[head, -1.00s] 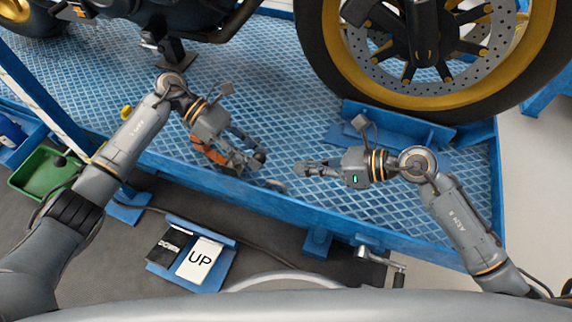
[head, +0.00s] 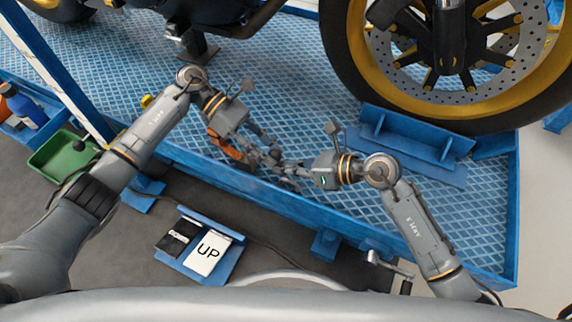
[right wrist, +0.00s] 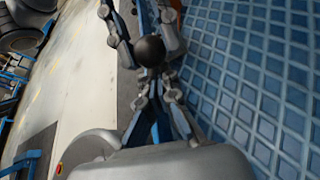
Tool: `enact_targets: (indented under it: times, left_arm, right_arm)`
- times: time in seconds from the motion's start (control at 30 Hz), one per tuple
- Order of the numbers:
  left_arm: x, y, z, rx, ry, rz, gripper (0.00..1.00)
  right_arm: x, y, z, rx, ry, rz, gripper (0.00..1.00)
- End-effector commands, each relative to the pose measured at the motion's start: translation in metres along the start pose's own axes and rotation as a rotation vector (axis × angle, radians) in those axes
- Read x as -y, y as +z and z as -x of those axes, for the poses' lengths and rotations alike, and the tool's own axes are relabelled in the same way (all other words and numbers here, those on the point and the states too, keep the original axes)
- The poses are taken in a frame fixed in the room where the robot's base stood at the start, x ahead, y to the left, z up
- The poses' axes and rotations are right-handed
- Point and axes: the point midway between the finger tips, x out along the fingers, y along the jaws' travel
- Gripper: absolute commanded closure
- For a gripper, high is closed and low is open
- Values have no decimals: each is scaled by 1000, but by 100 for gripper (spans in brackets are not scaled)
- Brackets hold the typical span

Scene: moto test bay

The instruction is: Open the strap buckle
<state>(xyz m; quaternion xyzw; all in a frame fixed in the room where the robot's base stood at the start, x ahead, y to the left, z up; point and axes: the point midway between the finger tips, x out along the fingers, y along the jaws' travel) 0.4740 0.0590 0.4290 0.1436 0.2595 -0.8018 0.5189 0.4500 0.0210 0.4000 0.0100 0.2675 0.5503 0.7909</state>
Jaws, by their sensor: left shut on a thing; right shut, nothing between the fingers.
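The orange strap (head: 222,145) with a dark buckle part (head: 245,162) lies at the near edge of the blue platform, beside and below my left gripper (head: 270,152). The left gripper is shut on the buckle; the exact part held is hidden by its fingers. A round black knob (right wrist: 150,50) shows in the right wrist view between the left gripper's grey fingers and my right gripper's fingertips. My right gripper (head: 284,166) is shut and empty, close to the left fingertips. Whether it touches the knob I cannot tell.
The blue lattice platform (head: 400,207) has a raised near rim. A motorcycle wheel (head: 335,50) stands in a blue chock (head: 415,138) behind the right arm.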

Motion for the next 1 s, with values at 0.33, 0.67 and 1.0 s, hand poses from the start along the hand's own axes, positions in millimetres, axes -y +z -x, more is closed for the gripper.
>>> enact_targets:
  times: [0.33, 0.67, 1.0]
  left_arm:
    - [2, -2, -2, -5, -8, 3, 100]
    - [1, -1, -1, -3, -4, 2, 60]
    - [0, -1, 30, -3, 2, 2, 60]
  right_arm:
    - [-2, 20, 4, 14, -1, 4, 100]
    - [-2, 18, 3, 10, 0, 2, 100]
    - [-2, 15, 3, 3, 0, 0, 100]
